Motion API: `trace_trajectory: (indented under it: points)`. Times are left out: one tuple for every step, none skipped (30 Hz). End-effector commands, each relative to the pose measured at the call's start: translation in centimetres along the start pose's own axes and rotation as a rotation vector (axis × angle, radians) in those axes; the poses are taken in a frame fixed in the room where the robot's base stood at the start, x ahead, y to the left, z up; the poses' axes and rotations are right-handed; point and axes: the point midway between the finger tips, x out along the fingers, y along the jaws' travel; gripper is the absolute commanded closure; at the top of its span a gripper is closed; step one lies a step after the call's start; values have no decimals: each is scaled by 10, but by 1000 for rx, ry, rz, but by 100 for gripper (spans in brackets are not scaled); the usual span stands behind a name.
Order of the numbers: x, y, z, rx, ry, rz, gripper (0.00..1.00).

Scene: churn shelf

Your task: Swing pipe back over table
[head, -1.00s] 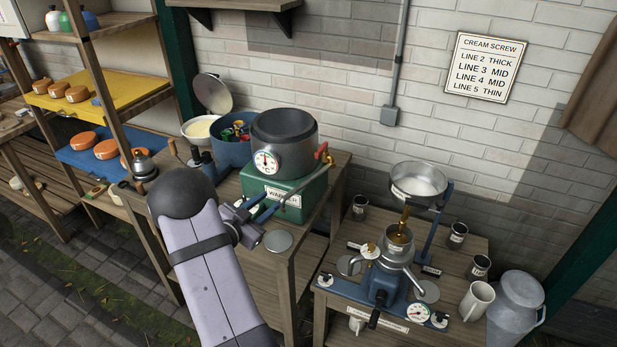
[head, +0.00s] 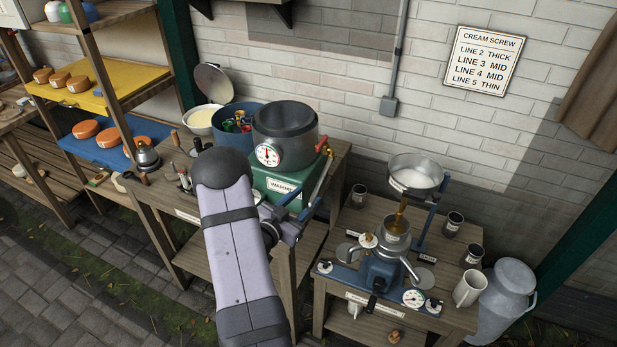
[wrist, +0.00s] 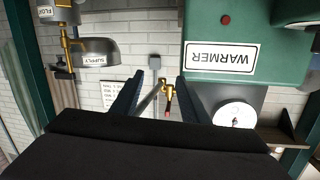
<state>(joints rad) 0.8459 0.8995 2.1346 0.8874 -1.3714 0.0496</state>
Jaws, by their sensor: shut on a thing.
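The swing pipe (head: 321,183) is a thin grey tube hanging from the brass tap with a red handle (head: 324,146) on the green warmer (head: 277,185). My gripper (head: 298,207) is shut on the pipe near its lower end, beside the warmer's right front corner. In the head view the pipe shows over the right edge of the warmer's wooden table (head: 185,212). In the wrist view the pipe (wrist: 151,101) runs between the fingers of my gripper (wrist: 159,78), with the brass tap behind. My arm hides part of the table.
A steel pot with a gauge (head: 285,140) sits on the warmer. To the right, a lower table holds the blue cream separator (head: 380,268), a raised steel bowl (head: 416,178) and dark cups. A gap separates the tables. A milk can (head: 505,300) stands far right.

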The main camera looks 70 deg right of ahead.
Motion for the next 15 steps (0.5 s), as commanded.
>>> trace_trajectory:
  points:
    - [10, -14, -51, 21, 143, -21, 70]
    - [14, -14, -52, 22, 143, -21, 70]
    - [18, -15, -52, 22, 144, -22, 70]
    - [21, -15, -52, 22, 144, -22, 70]
    - [23, -15, -52, 22, 144, -23, 70]
    - [25, -16, -52, 21, 143, -24, 70]
    - [27, -16, -52, 21, 143, -24, 70]
    - [28, -16, -52, 21, 144, -25, 70]
    - [30, -16, -52, 21, 143, -26, 70]
    - [30, -16, -51, 21, 142, -25, 70]
    - [31, -16, -50, 21, 141, -25, 70]
    - [31, -15, -49, 20, 139, -24, 70]
    - [31, -15, -48, 20, 138, -24, 70]
    - [31, -15, -47, 20, 137, -24, 70]
    - [31, -15, -47, 19, 136, -24, 70]
